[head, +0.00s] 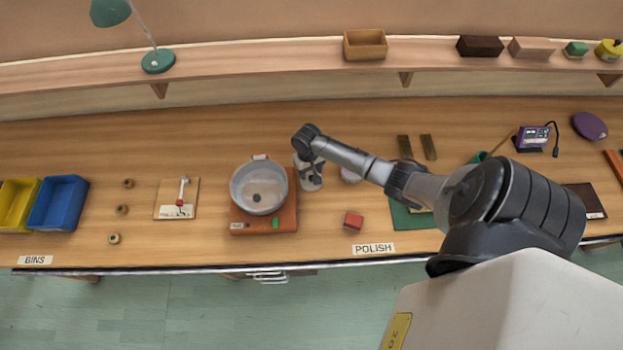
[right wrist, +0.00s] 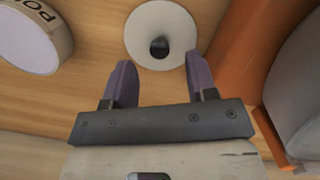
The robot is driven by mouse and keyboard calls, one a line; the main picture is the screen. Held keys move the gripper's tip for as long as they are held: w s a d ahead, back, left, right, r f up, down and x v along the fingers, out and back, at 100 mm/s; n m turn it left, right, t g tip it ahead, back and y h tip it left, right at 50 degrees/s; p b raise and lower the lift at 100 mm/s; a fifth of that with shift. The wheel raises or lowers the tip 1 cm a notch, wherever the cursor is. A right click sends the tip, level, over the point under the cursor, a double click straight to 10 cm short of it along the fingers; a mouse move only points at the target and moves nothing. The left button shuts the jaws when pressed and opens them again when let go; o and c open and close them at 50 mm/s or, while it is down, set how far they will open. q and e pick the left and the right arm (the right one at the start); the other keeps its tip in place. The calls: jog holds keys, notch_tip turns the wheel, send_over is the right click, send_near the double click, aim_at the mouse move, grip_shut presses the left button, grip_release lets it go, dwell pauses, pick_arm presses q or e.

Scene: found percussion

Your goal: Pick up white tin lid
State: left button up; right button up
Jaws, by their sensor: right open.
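The white tin lid (right wrist: 145,25) is a pale, round, slightly coned disc with a dark knob at its centre. In the right wrist view it lies on the wooden bench just beyond my right gripper (right wrist: 160,62). The two purple-grey fingers are spread apart and empty, with the knob roughly in line with the gap between them. In the head view my right gripper (head: 311,184) points down just right of the metal pan, and it hides most or all of the lid there. My left gripper is in neither view.
A round white tin (right wrist: 28,45) with a lettered tan band is on the other side.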

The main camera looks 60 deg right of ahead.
aim_at(311, 177)
jog(key=shift+s+a+f, duration=0.1)
jog(key=shift+s+f, duration=0.05)
jog(key=shift+f, duration=0.65)
jog(key=shift+s+a+f, duration=0.1)
jog(key=shift+s+f, duration=0.05)
jog(key=shift+f, duration=0.65)
grip_shut()
jog(key=shift+r, duration=0.1)
